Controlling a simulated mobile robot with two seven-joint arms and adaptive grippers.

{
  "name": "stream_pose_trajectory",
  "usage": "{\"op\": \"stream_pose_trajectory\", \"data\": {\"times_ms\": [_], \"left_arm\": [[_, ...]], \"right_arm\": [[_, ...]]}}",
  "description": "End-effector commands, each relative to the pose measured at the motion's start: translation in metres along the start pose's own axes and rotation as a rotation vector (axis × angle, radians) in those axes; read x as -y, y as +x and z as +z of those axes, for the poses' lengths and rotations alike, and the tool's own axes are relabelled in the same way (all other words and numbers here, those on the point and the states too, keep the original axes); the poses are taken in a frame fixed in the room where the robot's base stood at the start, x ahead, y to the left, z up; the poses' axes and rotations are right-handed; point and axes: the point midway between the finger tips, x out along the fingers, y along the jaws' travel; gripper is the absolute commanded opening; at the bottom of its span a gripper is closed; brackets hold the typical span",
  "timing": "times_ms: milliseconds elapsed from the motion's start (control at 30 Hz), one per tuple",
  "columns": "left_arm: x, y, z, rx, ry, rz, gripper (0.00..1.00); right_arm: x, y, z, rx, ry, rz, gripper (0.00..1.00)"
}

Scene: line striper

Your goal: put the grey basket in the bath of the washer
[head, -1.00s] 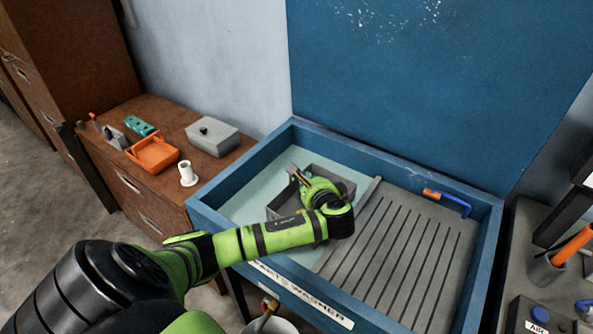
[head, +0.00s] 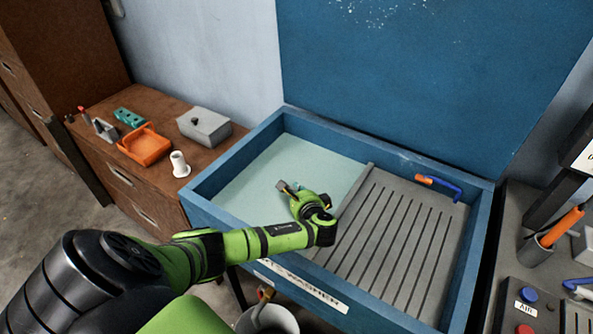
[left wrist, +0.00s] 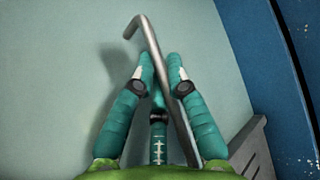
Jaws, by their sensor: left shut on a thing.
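The bath (head: 265,172) is the pale green left part of the blue washer (head: 235,149). My left gripper (head: 292,189) is low over it, near the grooved board. In the left wrist view my left gripper (left wrist: 160,75) is shut on a bent grey metal rod (left wrist: 151,37), seemingly the grey basket's handle. The rod rises between the fingertips and its end bends left above the pale surface. The basket's box does not show in either view now; it seems to be under the pale surface. My right gripper is not in view.
The grooved grey drain board (head: 390,240) fills the washer's right part, with a blue and orange tool (head: 440,186) at its back. A brown cabinet (head: 115,165) on the left carries an orange tray (head: 144,145), a grey box (head: 205,127) and a white spool (head: 180,164).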

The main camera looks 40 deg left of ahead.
Motion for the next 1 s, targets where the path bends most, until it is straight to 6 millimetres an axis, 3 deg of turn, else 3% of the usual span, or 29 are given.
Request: {"op": "stream_pose_trajectory", "data": {"times_ms": [267,300,333,733,867,1000], "left_arm": [[0.000,0.001,-0.001,0.000,-0.002,-0.003,0.00],[-0.001,0.000,-0.001,0.000,0.000,0.000,0.31],[-0.001,0.000,-0.001,-0.001,0.000,0.000,0.39],[0.001,-0.003,0.000,-0.002,0.000,0.000,0.39],[-0.001,-0.016,-0.001,-0.005,-0.001,0.001,0.39],[-0.001,-0.043,-0.002,-0.007,-0.002,0.001,0.39]], "right_arm": [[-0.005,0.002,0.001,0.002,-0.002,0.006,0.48],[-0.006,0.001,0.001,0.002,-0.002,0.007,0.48],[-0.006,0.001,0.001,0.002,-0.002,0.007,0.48],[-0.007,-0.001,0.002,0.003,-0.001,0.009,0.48],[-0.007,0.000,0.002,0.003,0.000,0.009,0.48],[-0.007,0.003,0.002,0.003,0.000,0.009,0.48]]}}
